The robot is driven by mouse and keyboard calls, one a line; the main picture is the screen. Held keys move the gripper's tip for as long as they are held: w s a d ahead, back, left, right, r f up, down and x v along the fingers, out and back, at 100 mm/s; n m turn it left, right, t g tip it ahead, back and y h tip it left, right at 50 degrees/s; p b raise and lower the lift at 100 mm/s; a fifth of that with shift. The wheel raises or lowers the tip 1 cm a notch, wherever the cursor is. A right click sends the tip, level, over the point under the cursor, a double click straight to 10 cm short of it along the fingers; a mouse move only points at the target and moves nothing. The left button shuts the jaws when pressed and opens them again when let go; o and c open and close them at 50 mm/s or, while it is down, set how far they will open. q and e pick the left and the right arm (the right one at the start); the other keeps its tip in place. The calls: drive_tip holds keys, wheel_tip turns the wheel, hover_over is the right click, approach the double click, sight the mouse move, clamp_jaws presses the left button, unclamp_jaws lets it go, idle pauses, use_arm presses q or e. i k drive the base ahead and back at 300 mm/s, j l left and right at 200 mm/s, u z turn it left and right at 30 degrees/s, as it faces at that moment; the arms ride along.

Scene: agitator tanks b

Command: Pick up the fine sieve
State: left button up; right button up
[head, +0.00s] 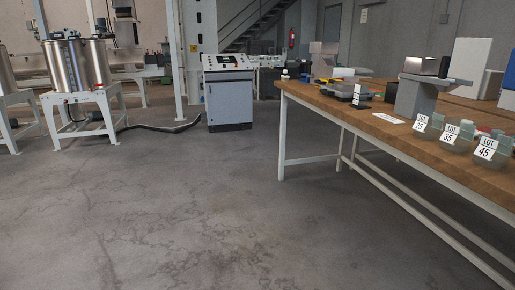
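I cannot pick out a fine sieve for certain in the head view. Neither of my grippers is in view.
Labelled glass jars (485,149) line the bench's near edge, beside a grey stand with a dark-topped box (426,66). A control cabinet (229,100) and steel tanks on white frames (77,65) stand further back. A dark hose (165,128) lies on the floor. The concrete floor (200,220) ahead is clear.

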sight(342, 86)
drive_tip(key=i+z, duration=0.2)
drive_tip(key=i, duration=0.55)
drive_tip(key=i+j+z, duration=0.15)
drive_tip(key=i, duration=0.6)
